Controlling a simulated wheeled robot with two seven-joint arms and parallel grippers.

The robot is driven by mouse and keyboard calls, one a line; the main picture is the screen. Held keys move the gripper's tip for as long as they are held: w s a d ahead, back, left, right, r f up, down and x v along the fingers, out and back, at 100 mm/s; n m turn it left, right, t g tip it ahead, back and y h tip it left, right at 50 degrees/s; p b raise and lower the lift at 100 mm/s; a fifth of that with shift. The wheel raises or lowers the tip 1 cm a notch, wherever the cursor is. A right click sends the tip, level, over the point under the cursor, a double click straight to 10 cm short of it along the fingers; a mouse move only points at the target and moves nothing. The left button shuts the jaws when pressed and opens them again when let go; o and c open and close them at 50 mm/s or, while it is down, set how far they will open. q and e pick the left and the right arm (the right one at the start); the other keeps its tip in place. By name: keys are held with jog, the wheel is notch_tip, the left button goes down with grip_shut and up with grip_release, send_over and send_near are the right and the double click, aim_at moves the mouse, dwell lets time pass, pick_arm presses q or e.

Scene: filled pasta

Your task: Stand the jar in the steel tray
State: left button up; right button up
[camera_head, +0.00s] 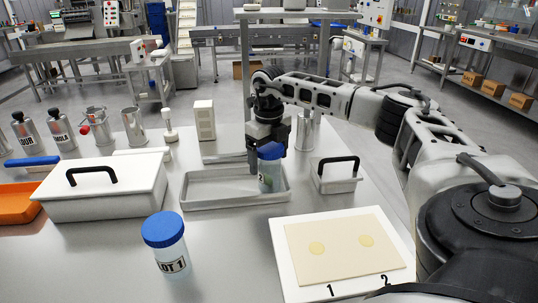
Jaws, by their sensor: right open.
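A clear jar with a blue lid (270,177) stands upright inside the steel tray (215,189), toward its right end. Part of its label shows, with what looks like a "2". My right gripper (268,152) is open, with its fingers down around the jar's lid; whether they touch it I cannot tell. A second blue-lidded jar, marked "LOT 1" (166,246), stands on the table in front of the tray. My left gripper is not in view.
A white lidded box (110,195) stands left of the tray, and a small lidded container (336,174) stands to its right. A white board (290,277) with a dough sheet (340,252) lies front right. Steel canisters (62,130) line the back left.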

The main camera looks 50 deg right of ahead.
notch_tip(320, 180, up, 11)
jog(key=shift+f+p, duration=0.15)
jog(key=shift+p, duration=0.15)
dwell(0.5)
